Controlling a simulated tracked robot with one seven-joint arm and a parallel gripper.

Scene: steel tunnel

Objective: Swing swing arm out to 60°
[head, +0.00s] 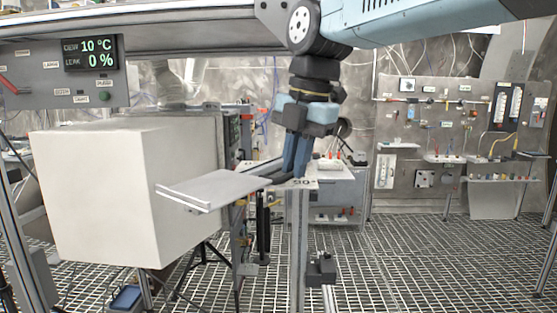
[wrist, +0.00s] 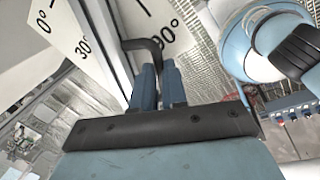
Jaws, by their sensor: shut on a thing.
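The swing arm is a flat light-grey plate (head: 210,189) in the head view, reaching out to the left from my gripper. In the wrist view a grey bar of it (wrist: 103,40) crosses a white angle dial (wrist: 60,38). The marks 0°, 30° and 90° show; the bar lies between 30° and 90°, and no 60° mark is visible. My gripper (head: 290,181) points down at the dial. In the wrist view its blue fingers (wrist: 158,75) are shut on a bent black handle (wrist: 143,44) beside the bar. The fingers hide part of the handle.
A grey bench (head: 340,195) stands behind my gripper. An instrument wall (head: 450,130) is at the right. The grating floor (head: 430,260) at front right is clear.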

